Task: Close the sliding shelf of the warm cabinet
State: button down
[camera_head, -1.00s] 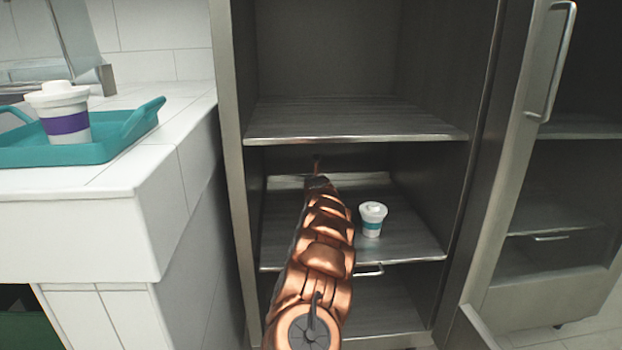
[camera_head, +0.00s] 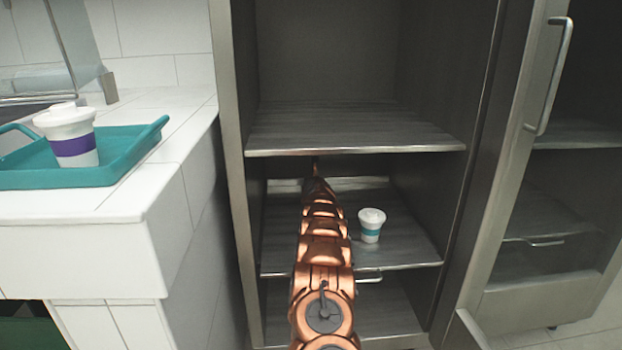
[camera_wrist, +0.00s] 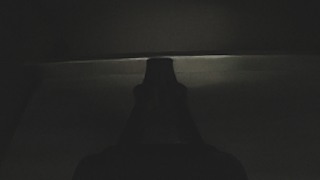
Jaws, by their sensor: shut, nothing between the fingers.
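The warm cabinet's sliding shelf (camera_head: 413,243) is the middle tray in the head view, with a small handle (camera_head: 370,279) under its front edge. A white cup with a teal band (camera_head: 371,226) stands upright on it, right of my arm. My arm reaches in over this shelf, below the upper shelf. My gripper (camera_head: 316,166) is far inside, near the shelf's back edge, small and dark. In the dim wrist view my gripper (camera_wrist: 160,64) is shut and empty, its tip at a pale horizontal edge (camera_wrist: 220,57). I cannot tell whether it touches that edge.
The upper shelf (camera_head: 355,135) is empty and lies close above my arm. The open cabinet door (camera_head: 510,210) stands at the right. At the left, a white counter (camera_head: 80,250) holds a teal tray (camera_head: 135,150) with a purple-banded cup (camera_head: 72,140).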

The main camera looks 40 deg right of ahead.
jog(key=shift+w+d+p, duration=0.15)
jog(key=shift+w+p, duration=0.1)
jog(key=shift+p, duration=0.1)
jog(key=shift+f, duration=0.1)
